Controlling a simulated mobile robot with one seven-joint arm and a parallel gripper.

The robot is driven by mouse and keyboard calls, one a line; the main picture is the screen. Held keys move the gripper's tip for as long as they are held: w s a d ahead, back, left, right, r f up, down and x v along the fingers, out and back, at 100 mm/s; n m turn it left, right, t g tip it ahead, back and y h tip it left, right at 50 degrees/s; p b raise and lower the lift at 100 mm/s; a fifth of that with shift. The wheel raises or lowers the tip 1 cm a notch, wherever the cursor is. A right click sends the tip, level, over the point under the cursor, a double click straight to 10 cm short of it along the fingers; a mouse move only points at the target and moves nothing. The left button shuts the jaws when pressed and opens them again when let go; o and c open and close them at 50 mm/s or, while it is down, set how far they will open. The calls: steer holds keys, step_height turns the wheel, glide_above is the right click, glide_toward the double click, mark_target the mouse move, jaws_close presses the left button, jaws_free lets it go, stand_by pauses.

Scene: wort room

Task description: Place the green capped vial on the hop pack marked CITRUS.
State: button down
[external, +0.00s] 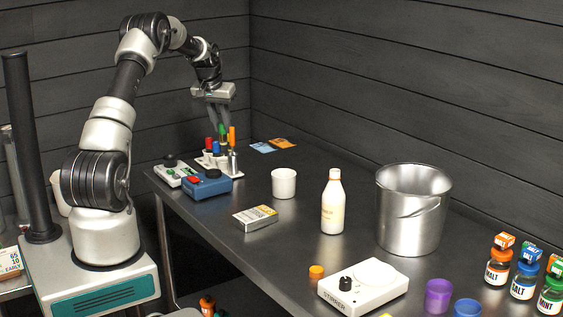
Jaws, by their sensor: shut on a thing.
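My gripper (220,118) points down over the white vial rack (207,158) at the far left of the bench. It is shut on the green capped vial (223,130), whose green cap shows between the fingertips. The vial looks upright; I cannot tell whether its lower end is still in the rack. Red, blue and orange capped vials stand close around it. Two flat packs lie behind the rack to the right: a blue one (262,147) and an orange one (283,143). Their print is too small to read, so I cannot tell which is marked CITRUS.
A blue device (207,187) and a white switch box (177,174) sit in front of the rack. A white cup (284,183), a grey-and-yellow box (255,218), a cream bottle (333,203) and a steel pot (411,215) stand to the right. Bench around the packs is clear.

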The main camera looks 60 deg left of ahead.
steer(key=shift+r, duration=1.4)
step_height(320, 180, up, 7)
steer(key=m+h+b, duration=0.1)
steer(key=m+h, duration=0.1)
steer(key=m, duration=0.3)
glide_above(253, 214)
step_height(253, 214, down, 11)
steer(key=shift+t, duration=0.4)
steer(key=shift+w+f+b, duration=0.1)
steer(key=shift+f+b, duration=0.4)
steer(key=shift+f, duration=1.7)
steer(key=shift+f, duration=0.1)
